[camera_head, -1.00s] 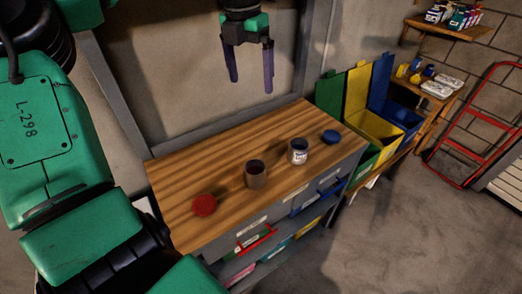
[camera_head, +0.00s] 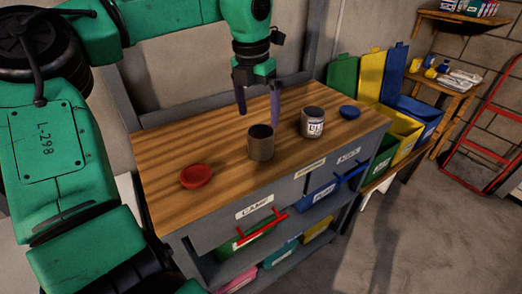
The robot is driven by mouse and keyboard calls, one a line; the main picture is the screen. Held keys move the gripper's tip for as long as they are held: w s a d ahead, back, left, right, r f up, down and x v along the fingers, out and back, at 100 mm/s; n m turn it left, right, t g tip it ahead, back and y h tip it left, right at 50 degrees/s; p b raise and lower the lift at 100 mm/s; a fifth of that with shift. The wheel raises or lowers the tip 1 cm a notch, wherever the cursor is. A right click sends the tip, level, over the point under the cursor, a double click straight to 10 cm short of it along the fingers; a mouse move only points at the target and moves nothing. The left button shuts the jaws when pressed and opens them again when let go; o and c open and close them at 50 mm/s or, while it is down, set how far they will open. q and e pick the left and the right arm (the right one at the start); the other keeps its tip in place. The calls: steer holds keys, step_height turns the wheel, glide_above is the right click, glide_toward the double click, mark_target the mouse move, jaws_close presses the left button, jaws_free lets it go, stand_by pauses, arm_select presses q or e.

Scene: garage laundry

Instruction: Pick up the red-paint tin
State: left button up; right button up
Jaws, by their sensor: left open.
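Two open tins stand upright on the wooden worktop (camera_head: 165,150). One is a plain grey-brown tin (camera_head: 261,145); the other is a grey tin with a white label (camera_head: 313,123), to its right. I cannot make out the paint colour in either. A red lid (camera_head: 196,176) lies left of the brown tin, and a blue lid (camera_head: 349,112) lies right of the labelled one. My left gripper (camera_head: 258,116) is open and empty, fingers pointing down, just behind and above the brown tin in the picture; contact is not clear. My right gripper is not in view.
Below the worktop are grey drawers (camera_head: 256,206) and shelves with coloured bins. Green, yellow and blue bins (camera_head: 405,128) stand to the right, with a small wooden shelf (camera_head: 453,85) and a red hand truck (camera_head: 487,135) beyond. The worktop's left part is clear.

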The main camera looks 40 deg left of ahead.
mark_target(262, 141)
arm_select(q)
steer(key=f, duration=0.3)
steer(key=w+f, duration=0.1)
steer(key=f, duration=0.6)
steer(key=shift+w+a+f+p, duration=0.15)
steer(key=shift+w+p, duration=0.25)
steer(key=c, duration=1.5)
steer(key=shift+o, duration=0.2)
steer(key=shift+r, duration=0.2)
